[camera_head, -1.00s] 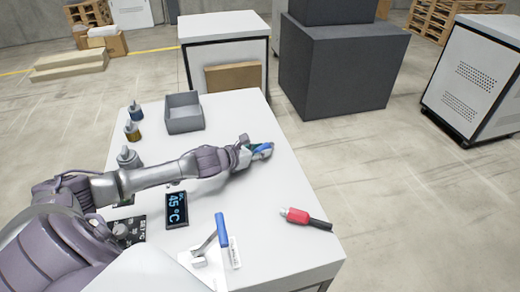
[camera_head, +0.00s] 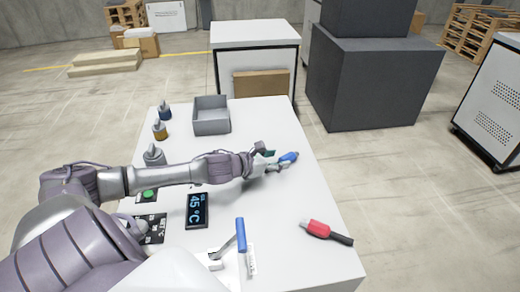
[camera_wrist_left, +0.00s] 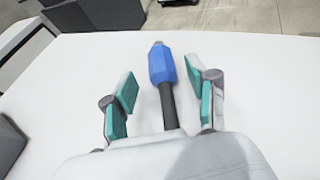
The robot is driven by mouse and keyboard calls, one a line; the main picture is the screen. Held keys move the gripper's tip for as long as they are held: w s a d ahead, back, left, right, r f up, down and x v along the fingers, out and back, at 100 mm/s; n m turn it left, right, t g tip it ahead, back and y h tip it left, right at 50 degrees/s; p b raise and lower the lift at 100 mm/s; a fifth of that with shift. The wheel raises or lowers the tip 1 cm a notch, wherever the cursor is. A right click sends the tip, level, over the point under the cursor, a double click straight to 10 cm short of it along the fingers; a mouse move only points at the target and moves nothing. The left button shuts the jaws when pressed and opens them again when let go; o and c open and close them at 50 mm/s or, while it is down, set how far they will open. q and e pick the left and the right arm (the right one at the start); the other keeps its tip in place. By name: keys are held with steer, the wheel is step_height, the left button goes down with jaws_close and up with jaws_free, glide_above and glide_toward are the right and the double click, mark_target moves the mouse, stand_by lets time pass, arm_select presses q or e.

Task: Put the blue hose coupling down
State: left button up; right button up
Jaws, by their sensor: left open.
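The blue hose coupling (camera_head: 288,157) lies on the white table (camera_head: 290,215) near its right edge. In the left wrist view the coupling (camera_wrist_left: 161,64) has a blue body with a dark hose stub that points back towards my palm. My left gripper (camera_head: 272,161) is open around it, and the wrist view shows the same gripper (camera_wrist_left: 160,88) with a teal pad on each side of the hose and gaps between pads and hose. The coupling rests apart from both fingers. My right gripper is not in view.
A red coupling (camera_head: 318,229) with a dark hose lies near the table's right front. A grey open bin (camera_head: 211,116) stands at the back, with small bottles (camera_head: 160,131) to its left. A temperature display (camera_head: 197,210) and a blue-handled lever (camera_head: 240,236) are nearer the front.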

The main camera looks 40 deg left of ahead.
arm_select(q)
steer(key=shift+p+v, duration=0.4)
steer(key=shift+v, duration=3.8)
